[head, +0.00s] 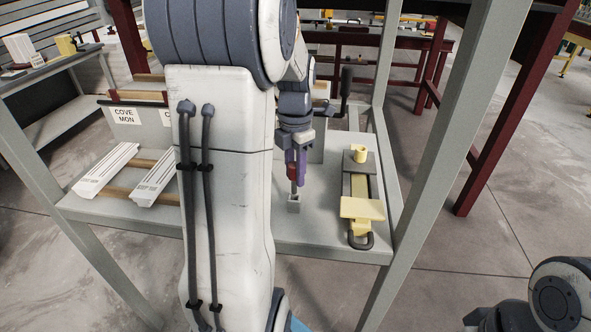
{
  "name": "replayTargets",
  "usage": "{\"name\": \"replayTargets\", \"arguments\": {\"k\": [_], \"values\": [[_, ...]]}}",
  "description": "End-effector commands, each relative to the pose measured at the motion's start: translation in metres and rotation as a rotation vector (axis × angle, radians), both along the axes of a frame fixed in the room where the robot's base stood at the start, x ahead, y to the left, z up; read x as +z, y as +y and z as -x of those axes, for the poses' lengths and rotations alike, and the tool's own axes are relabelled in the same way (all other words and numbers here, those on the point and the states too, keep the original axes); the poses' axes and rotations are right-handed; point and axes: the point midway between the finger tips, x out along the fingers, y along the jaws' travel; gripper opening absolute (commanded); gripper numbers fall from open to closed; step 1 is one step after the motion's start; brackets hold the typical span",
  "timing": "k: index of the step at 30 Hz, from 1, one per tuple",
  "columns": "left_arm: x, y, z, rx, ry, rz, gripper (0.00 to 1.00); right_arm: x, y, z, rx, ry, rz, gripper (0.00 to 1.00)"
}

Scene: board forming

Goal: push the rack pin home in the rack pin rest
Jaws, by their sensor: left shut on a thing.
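My left gripper (296,176) is over the light table, pointing down, with purple fingers. It is shut on the rack pin (292,173), of which a small red part shows at the fingers. A thin dark length runs down from the fingers towards a small grey block, which looks like the rack pin rest (294,205). The block stands upright on the table directly below the gripper. Whether the pin's tip is inside the rest, and how deep, is too small to tell. My right gripper is out of view; only part of my right arm shows at the lower right.
A yellow and grey fixture (362,209) with a dark loop handle stands right of the rest. Two white ribbed boards (106,169) lie on wooden strips at the left. A grey frame post (455,130) rises at the right. My left arm hides the table's middle.

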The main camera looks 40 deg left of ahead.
Motion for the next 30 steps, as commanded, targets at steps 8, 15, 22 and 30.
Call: {"name": "replayTargets", "arguments": {"k": [8, 15, 22, 30], "values": [[-0.0002, 0.0, -0.0001, 0.0, 0.0, 0.0, 0.0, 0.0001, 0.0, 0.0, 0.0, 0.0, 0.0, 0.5], [0.0003, 0.0001, -0.0001, 0.0, 0.0, 0.0, 0.0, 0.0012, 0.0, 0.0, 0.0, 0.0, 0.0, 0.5], [0.0004, 0.0001, -0.0001, 0.0, -0.001, 0.0, 0.0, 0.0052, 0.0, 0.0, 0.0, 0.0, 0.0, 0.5], [-0.0002, 0.0002, -0.0001, 0.0, -0.001, 0.0, 0.0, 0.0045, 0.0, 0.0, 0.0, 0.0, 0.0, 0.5]]}}
